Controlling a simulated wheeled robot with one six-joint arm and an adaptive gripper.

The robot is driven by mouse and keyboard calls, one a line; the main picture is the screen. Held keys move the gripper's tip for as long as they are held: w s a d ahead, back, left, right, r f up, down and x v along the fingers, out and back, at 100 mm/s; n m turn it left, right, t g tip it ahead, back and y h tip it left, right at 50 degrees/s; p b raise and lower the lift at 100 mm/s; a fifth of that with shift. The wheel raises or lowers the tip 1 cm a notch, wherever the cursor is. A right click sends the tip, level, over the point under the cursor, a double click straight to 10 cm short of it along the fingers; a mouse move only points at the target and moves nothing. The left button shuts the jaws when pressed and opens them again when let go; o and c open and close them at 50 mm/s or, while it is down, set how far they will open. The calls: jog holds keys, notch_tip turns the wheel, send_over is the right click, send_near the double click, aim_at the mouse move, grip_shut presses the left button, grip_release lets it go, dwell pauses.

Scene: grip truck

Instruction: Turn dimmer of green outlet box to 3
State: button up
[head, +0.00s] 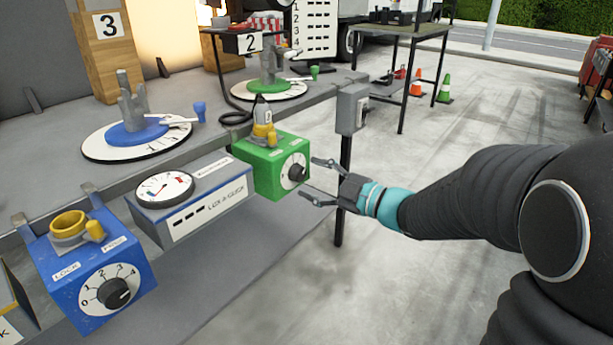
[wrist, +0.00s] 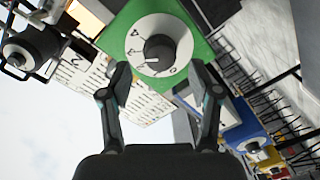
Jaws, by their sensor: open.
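The green outlet box (head: 270,163) hangs at the front edge of the grey workbench in the head view. Its dimmer is a black knob (head: 297,171) on a white round scale, on the face toward my gripper. My gripper (head: 315,182) is open and empty, just right of the dimmer, with a finger above and a finger below its height. In the wrist view the knob (wrist: 160,50) sits ahead between the fingertips (wrist: 160,85), on the white dial (wrist: 137,40). I cannot read the knob's setting clearly.
A blue outlet box (head: 55,292) with its own dial hangs at the lower left. A grey meter box (head: 205,200) hangs between the two boxes. A grey box on a post (head: 352,108) stands close behind my gripper.

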jog(key=v, duration=0.9)
jog(key=shift+d, duration=0.25)
jog(key=shift+s, duration=0.15)
